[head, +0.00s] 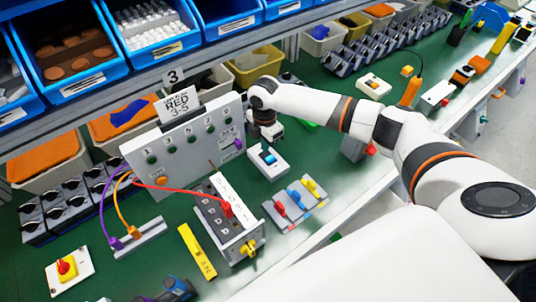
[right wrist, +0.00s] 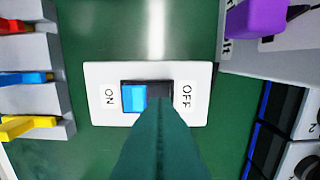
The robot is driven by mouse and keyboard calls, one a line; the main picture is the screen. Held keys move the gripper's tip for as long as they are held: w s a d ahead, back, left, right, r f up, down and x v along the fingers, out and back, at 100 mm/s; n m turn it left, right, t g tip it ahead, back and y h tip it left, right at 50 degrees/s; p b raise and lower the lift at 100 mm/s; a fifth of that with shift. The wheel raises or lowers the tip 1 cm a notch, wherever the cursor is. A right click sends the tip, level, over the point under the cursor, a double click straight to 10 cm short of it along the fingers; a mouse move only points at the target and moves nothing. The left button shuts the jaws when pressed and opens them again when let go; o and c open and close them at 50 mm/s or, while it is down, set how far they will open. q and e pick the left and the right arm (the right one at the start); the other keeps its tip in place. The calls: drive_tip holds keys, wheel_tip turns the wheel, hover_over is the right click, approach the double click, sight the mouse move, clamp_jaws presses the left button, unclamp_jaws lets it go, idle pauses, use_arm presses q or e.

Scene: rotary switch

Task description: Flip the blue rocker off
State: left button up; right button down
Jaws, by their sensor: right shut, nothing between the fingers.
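The blue rocker (head: 267,157) sits on a white plate on the green bench, below my right gripper (head: 270,136). In the right wrist view the plate reads ON at left and OFF at right. The blue part of the rocker (right wrist: 134,98) is on the ON side, and a dark part is beside OFF. My right gripper (right wrist: 160,110) is shut and empty, its fingers reaching over the rocker's lower middle and hiding part of it. I cannot tell whether the fingertips touch it. My left gripper is not in view.
A grey panel with knobs (head: 190,140) stands left of the rocker. A block with red, blue and yellow levers (head: 295,202) lies in front of it. A grey box with a red cable (head: 228,215) is at front left. Green bench shows around the plate.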

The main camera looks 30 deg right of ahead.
sight(265, 153)
drive_tip(key=shift+f+b, duration=0.4)
drive_tip(key=shift+f, duration=0.5)
idle(0.3)
wheel_tip(265, 153, up, 7)
drive_tip(key=p, duration=0.7)
drive_tip(key=shift+r+p, duration=0.1)
drive_tip(key=shift+p, duration=0.2)
drive_tip(key=shift+s, duration=0.1)
